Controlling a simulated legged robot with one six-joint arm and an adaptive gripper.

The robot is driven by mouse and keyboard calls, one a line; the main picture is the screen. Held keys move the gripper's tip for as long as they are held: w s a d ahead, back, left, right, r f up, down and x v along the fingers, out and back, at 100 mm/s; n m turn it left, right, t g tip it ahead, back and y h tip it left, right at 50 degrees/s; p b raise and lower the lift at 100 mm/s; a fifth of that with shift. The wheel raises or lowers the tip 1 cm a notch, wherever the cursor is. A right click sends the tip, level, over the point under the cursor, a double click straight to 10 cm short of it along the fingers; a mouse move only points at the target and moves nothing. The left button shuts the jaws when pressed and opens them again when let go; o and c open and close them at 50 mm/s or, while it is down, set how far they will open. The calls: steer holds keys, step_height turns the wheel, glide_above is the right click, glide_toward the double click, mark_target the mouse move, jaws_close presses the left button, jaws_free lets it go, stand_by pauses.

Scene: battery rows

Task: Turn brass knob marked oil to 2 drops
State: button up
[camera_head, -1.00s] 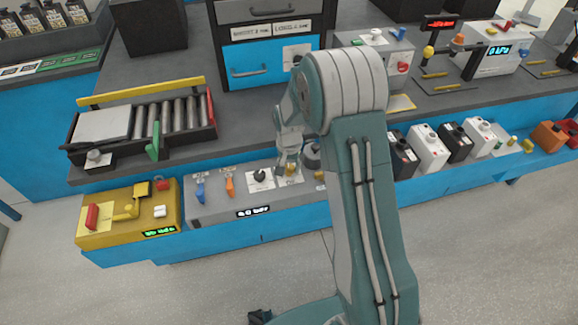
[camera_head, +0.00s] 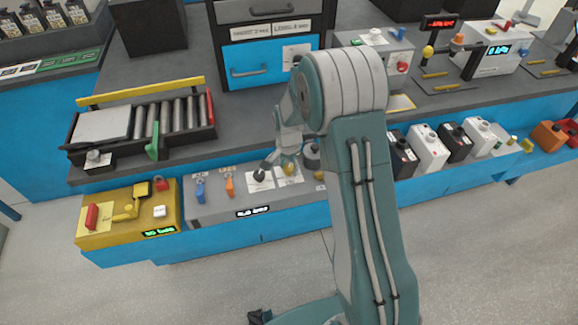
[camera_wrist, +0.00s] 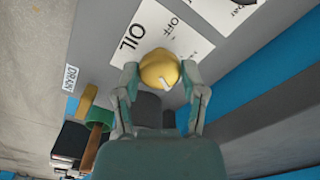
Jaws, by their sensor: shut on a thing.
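The brass knob (camera_wrist: 158,70) sits on a white plate lettered OIL and OFF (camera_wrist: 150,30) in the wrist view. A pale mark on the knob's face points down and slightly right, away from OFF. My gripper (camera_wrist: 160,78) has one finger on each side of the knob and is shut on it. In the head view the knob (camera_head: 289,169) is on the grey panel (camera_head: 222,213), with my gripper (camera_head: 286,158) at it. Other plate lettering is partly hidden or too small to read.
A black knob (camera_head: 259,176) is just left of the brass one, with orange (camera_head: 230,186) and blue (camera_head: 200,190) levers further left.

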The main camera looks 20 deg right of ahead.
mark_target(288, 168)
steer(key=shift+a+f, duration=0.1)
steer(key=o, duration=1.2)
steer(key=shift+c, duration=0.2)
step_height(288, 168, up, 12)
steer(key=shift+a, duration=0.1)
